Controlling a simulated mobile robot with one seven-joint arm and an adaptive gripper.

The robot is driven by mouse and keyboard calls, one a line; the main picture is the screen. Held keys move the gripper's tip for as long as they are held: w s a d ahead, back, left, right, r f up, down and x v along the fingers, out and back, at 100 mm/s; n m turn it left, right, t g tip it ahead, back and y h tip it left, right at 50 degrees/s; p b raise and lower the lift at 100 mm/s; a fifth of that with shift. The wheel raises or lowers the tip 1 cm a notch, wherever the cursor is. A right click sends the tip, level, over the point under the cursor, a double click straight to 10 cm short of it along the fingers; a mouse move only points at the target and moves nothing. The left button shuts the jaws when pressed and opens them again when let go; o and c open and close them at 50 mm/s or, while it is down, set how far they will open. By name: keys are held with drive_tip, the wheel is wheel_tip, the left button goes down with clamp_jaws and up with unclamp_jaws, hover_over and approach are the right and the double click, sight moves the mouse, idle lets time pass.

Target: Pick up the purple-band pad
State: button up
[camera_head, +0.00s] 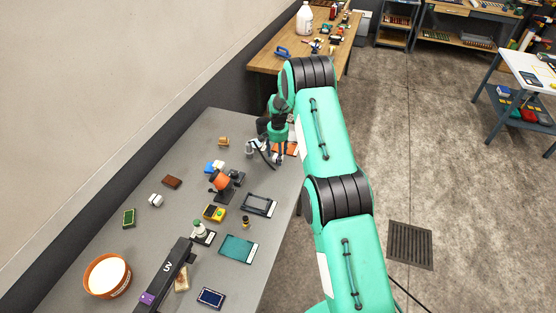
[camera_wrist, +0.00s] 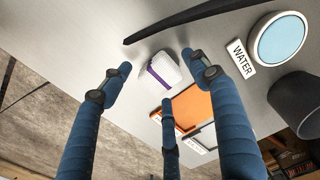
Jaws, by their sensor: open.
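The purple-band pad (camera_wrist: 163,70) is a small white block with a purple band around it, lying on the grey table (camera_wrist: 150,30). In the wrist view my gripper (camera_wrist: 160,78) has its blue fingers spread apart, with the pad between and beyond their tips. No finger clearly touches the pad. In the head view my gripper (camera_head: 267,152) is over the far part of the table, beside an orange panel (camera_head: 291,149). I cannot make out the pad in the head view, where the gripper and arm cover that area.
In the wrist view, the orange panel (camera_wrist: 192,108) lies close to the pad. A WATER label (camera_wrist: 241,58), a round blue-topped dish (camera_wrist: 280,40), a dark cylinder (camera_wrist: 296,102) and a black strip (camera_wrist: 215,20) are nearby. A UV lamp (camera_head: 168,272) and white-filled bowl (camera_head: 107,276) stand nearer.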

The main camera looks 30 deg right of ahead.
drive_tip(key=shift+f, duration=0.8)
drive_tip(key=c, duration=1)
